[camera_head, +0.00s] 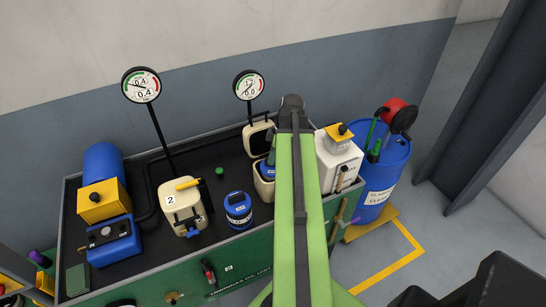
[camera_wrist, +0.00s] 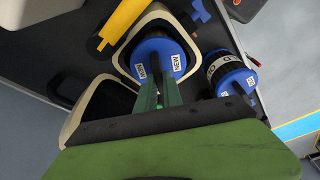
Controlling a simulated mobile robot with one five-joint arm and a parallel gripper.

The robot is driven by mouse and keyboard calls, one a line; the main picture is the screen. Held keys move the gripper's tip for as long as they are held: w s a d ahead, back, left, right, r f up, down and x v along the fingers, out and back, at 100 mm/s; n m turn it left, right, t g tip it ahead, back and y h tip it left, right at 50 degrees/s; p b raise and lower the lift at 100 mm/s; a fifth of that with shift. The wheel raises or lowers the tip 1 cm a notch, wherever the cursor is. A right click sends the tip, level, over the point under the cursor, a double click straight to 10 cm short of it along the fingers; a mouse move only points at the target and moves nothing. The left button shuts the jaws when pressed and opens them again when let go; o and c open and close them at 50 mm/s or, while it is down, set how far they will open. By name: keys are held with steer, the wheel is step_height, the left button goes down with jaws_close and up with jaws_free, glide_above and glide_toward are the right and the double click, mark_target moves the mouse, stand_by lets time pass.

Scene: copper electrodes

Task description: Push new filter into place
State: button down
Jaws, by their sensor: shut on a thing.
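The new filter (camera_wrist: 152,48), blue with white NEW labels, sits inside a cream open-topped housing (camera_wrist: 122,62) in the wrist view. My gripper (camera_wrist: 160,92), with green fingers, is shut on the filter's top from above. In the head view the blue filter (camera_head: 267,172) shows at the mouth of the housing (camera_head: 263,190), partly hidden by my arm. How deep the filter sits I cannot tell. The housing's lid (camera_head: 258,139) stands open behind it; it also shows in the wrist view (camera_wrist: 92,112).
Another blue and black filter (camera_head: 238,211) stands on the dark tray just left of the housing. A closed cream housing marked 2 (camera_head: 183,209) with a yellow handle is further left. A white container (camera_head: 338,158) stands close on the right. Two gauges (camera_head: 141,85) rise behind.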

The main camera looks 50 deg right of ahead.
steer(key=shift+f+b, duration=0.5)
steer(key=shift+f, duration=0.15)
steer(key=c, duration=1.4)
jaws_free()
steer(key=shift+r, duration=0.15)
steer(key=p+v, duration=1.7)
steer(key=shift+r, duration=0.2)
steer(key=shift+s, duration=0.15)
steer(key=shift+s+f, duration=0.1)
